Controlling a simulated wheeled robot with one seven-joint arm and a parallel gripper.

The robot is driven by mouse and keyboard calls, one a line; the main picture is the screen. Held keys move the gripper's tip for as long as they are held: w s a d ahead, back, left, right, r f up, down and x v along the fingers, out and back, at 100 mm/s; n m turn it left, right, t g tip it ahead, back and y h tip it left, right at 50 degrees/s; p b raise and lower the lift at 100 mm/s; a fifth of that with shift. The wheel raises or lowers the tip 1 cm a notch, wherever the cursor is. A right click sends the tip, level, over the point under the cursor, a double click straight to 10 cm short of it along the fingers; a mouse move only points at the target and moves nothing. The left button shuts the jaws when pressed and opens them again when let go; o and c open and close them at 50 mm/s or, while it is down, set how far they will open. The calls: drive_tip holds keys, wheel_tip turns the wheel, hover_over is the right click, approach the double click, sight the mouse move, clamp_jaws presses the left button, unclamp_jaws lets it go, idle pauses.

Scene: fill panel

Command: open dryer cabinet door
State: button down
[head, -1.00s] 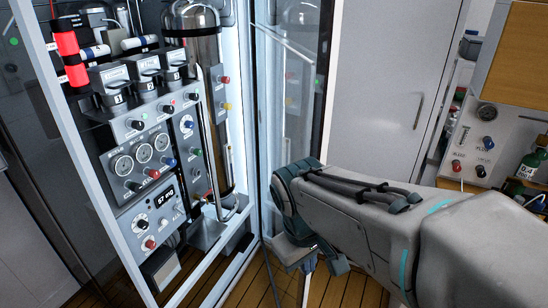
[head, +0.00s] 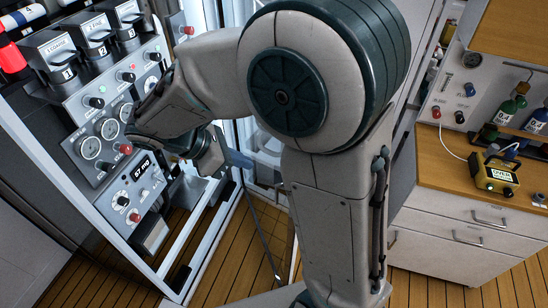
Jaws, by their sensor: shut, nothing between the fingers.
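The dryer cabinet (head: 58,178) stands at the left with its pale metal frame, and its front is uncovered. Inside are gauges, knobs and a small display. Its glass door (head: 262,146) appears to stand open, angled out from the cabinet's right side; my arm hides most of it. My arm crosses the middle and bends left across the cabinet front. My gripper (head: 228,158) is partly visible beyond the wrist, shut and empty, between the panel and the door. I cannot tell whether it touches the door.
A wooden-topped counter (head: 440,170) with white drawers stands at the right. Slatted wooden floor (head: 225,262) is clear in front of the cabinet.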

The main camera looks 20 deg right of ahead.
drive_tip(key=d+f+p, duration=0.2)
drive_tip(key=d+f, duration=0.1)
drive_tip(key=d, duration=0.4)
drive_tip(key=shift+w+d+f, duration=0.2)
drive_tip(key=shift+d+f, duration=0.1)
drive_tip(key=shift+f, duration=0.05)
